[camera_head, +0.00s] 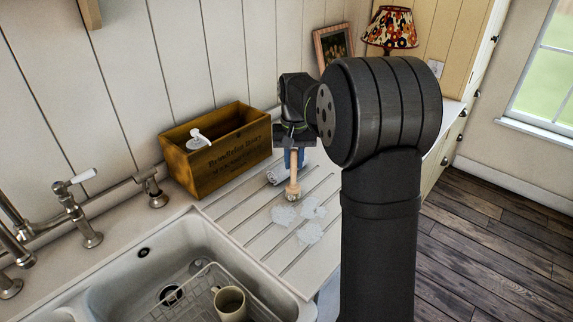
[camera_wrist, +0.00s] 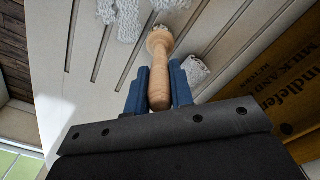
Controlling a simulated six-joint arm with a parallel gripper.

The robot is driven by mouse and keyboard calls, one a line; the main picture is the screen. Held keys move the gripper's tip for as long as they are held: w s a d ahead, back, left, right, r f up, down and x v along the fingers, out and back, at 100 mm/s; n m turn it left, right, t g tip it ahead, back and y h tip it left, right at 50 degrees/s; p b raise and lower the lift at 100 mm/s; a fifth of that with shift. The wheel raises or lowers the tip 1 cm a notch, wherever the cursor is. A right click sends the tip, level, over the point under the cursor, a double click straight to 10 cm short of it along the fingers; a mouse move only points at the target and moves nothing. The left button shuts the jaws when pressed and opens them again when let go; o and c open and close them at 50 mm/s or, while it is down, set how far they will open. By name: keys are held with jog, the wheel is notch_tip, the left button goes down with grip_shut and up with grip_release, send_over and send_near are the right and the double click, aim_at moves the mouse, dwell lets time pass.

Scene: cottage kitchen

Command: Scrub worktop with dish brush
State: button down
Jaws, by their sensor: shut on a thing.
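My gripper (camera_head: 294,157) has its blue fingers closed on the wooden dish brush (camera_head: 293,186), which it holds upright with the head down over the grooved white worktop (camera_head: 262,222). In the wrist view, the fingers (camera_wrist: 160,92) grip the brush handle (camera_wrist: 160,72) from both sides. I cannot tell whether the bristles touch the worktop. Several white, foamy-looking patches (camera_head: 311,232) lie on the worktop just in front of the brush; some also show in the wrist view (camera_wrist: 126,18).
A wooden box (camera_head: 216,160) with a white pump top stands against the wall, left of the brush. A pale rolled thing (camera_head: 278,173) lies just behind the brush. The sink (camera_head: 130,250), with a mug (camera_head: 229,303) and rack, is at front left. A lamp (camera_head: 391,28) stands at the back.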

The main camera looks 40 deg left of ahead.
jog(key=shift+w, duration=0.5)
notch_tip(320, 180, up, 8)
jog(key=w, duration=0.1)
jog(key=shift+w, duration=0.2)
jog(key=shift+r, duration=0.1)
